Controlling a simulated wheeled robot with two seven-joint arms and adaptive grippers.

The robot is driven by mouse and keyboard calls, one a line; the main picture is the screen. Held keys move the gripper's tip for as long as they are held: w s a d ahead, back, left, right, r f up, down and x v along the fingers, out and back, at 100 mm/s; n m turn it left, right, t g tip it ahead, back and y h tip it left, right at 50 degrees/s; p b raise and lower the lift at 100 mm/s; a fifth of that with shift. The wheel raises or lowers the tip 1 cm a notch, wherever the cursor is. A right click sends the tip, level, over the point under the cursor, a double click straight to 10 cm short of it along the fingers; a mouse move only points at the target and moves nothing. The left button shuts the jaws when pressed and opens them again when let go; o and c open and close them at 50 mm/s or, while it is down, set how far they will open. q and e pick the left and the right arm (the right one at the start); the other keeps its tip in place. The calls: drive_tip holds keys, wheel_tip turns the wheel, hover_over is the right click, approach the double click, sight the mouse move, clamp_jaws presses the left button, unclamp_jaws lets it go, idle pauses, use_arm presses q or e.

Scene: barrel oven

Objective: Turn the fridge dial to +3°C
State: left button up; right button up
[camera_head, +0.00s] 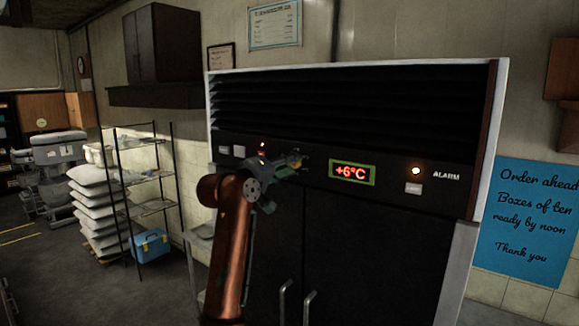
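The black fridge (263,230) stands in the middle, with a control strip below its louvred top. Its green-framed display (352,173) reads +6°C in red.
An amber lamp (416,170) marked ALARM and a pale button (413,188) are right of the display. Two door handles (309,306) stick out below. A wire shelf (148,170) stands farther left.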

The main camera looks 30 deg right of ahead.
drive_tip(key=o, duration=0.3)
drive_tip(key=shift+o, duration=0.2)
drive_tip(key=shift+a, duration=0.1)
drive_tip(key=v, duration=1.2)
